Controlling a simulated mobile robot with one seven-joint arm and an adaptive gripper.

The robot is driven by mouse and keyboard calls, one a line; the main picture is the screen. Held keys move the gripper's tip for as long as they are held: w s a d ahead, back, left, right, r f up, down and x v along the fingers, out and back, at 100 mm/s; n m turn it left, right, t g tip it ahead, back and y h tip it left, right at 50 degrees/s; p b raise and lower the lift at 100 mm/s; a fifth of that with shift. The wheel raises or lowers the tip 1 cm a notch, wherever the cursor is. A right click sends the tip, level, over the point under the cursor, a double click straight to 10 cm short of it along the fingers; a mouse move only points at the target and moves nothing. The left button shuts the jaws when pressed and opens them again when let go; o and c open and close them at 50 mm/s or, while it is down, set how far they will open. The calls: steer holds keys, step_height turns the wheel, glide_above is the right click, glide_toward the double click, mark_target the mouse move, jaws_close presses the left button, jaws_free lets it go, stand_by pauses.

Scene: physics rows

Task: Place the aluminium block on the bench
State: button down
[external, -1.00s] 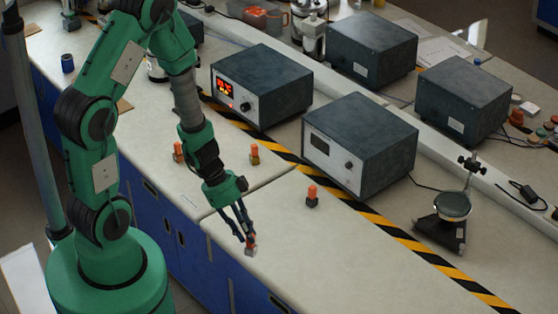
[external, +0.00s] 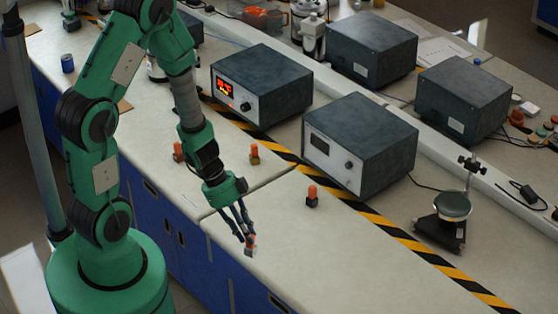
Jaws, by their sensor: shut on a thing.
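My gripper (external: 248,243) points down over the front edge area of the pale bench (external: 290,240), its fingers closed on a small grey aluminium block (external: 249,253). The fingertips cover the upper part of the block, and some orange shows there. The block is at or just above the bench top near the front edge. I cannot tell whether it touches the surface.
A small orange-topped dark piece (external: 312,197) stands to the right; two similar ones (external: 254,154) (external: 179,152) stand further back. Grey instrument boxes (external: 360,145) (external: 262,85) stand behind a striped tape line. A round stand (external: 453,206) is at right. The bench right of my gripper is clear.

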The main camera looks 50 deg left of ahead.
steer(key=w+d+f+b, duration=0.1)
steer(key=w, duration=1.5)
steer(key=shift+d+f, duration=0.25)
steer(key=shift+d, duration=0.15)
steer(key=shift+f, duration=0.1)
steer(key=shift+f+b, duration=0.95)
steer(key=shift+f, duration=0.7)
steer(key=shift+f, duration=0.15)
steer(key=c, duration=1.5)
jaws_free()
steer(key=shift+c, duration=0.2)
steer(key=p+v, duration=0.5)
steer(key=v, duration=0.7)
